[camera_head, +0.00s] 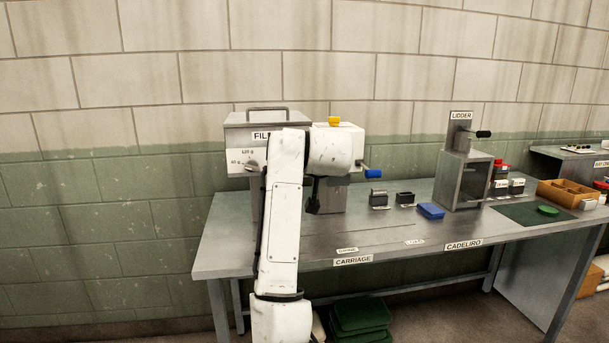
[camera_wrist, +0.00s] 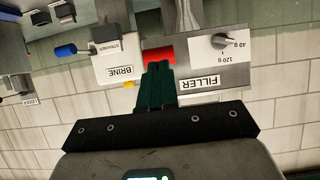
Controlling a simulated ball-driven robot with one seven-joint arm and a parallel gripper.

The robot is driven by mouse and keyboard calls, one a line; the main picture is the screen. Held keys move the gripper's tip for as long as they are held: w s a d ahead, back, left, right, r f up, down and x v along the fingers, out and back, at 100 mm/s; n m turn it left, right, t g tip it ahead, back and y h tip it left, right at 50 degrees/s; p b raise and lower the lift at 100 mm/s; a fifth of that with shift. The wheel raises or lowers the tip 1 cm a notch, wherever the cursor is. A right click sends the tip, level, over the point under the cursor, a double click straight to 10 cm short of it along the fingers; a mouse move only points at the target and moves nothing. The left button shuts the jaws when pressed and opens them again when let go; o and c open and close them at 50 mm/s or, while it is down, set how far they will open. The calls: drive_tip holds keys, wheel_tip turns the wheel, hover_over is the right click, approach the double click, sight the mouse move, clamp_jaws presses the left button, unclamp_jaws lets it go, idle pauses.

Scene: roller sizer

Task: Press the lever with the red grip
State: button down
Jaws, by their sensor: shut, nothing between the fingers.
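The red grip (camera_wrist: 159,56) shows in the wrist view, where the picture is upside down. It lies between the box labelled FILLER (camera_wrist: 212,78) and the box labelled BRINE (camera_wrist: 119,65). My gripper (camera_wrist: 158,66) is shut and empty, with its dark green fingertips at the red grip, overlapping its edge in the picture. I cannot tell whether they touch it. In the head view, the filler (camera_head: 240,135) stands at the left of the bench, and my arm hides the red grip.
A blue handle (camera_head: 374,174) sticks out right of the brine box, which has a yellow knob (camera_head: 334,121) on top. The metal bench (camera_head: 225,235) also holds small dark blocks, a blue block (camera_head: 431,211) and the LIDDER machine (camera_head: 465,175). The bench front near CARRIAGE is clear.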

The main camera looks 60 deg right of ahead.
drive_tip(key=shift+v, duration=2.05)
drive_tip(key=shift+f, duration=0.2)
drive_tip(key=s+a+f+n+g+y, duration=0.1)
drive_tip(key=a+f+n, duration=0.1)
drive_tip(key=a+f, duration=0.5)
drive_tip(key=s+a+f+n+y, duration=0.1)
drive_tip(key=a+f+n+y, duration=0.15)
drive_tip(key=f, duration=0.75)
drive_tip(key=a+f+n+g+y, duration=0.1)
drive_tip(key=a+f, duration=0.4)
drive_tip(key=f, duration=0.4)
drive_tip(key=s+a+f+n+g+y, duration=0.2)
drive_tip(key=s+a+f, duration=0.7)
drive_tip(key=s+f, duration=0.1)
drive_tip(key=s+a+f+n+g+y, duration=0.2)
drive_tip(key=s+a+f+g+y, duration=0.1)
drive_tip(key=s+a+f, duration=0.5)
drive_tip(key=s+f, duration=0.2)
drive_tip(key=s, duration=0.2)
drive_tip(key=shift+s+a, duration=0.35)
drive_tip(key=shift+a, duration=0.05)
